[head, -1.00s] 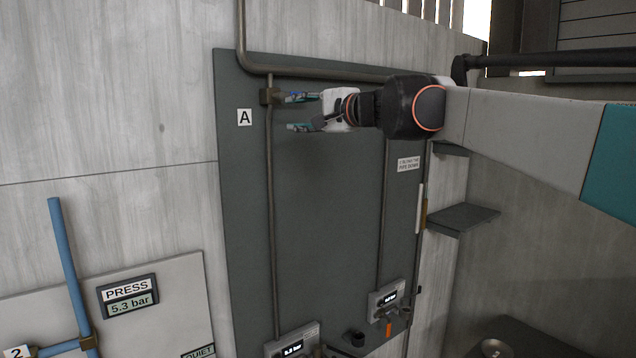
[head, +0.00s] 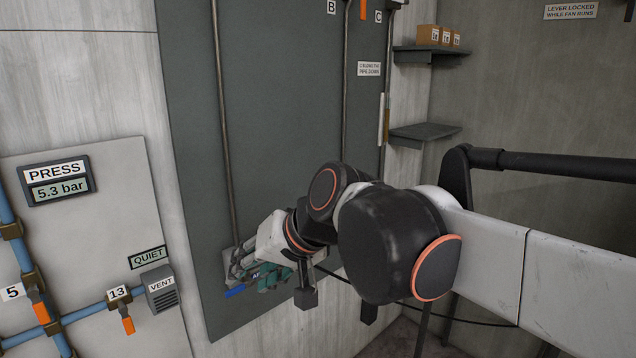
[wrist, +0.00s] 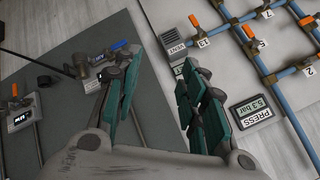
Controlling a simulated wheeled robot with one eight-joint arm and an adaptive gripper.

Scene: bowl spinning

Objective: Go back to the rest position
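My gripper (head: 262,274) is low in front of the dark wall panel (head: 275,115) in the head view, fingers pointing down and left. In the wrist view its two teal fingers stand apart and the gap between them (wrist: 158,68) is empty. A blue-handled fitting (wrist: 112,48) on the panel lies just beyond the left finger in the wrist view. A blue piece (head: 235,291) shows below the fingers in the head view; whether they touch it is unclear. My wrist and arm hide the panel's lower right part.
A PRESS display (head: 56,181) reads 5.3 bar on the pale board at left. Blue pipes with orange handles (head: 127,325) and a VENT box (head: 160,288) are beside it. A black bar (head: 540,163) runs right.

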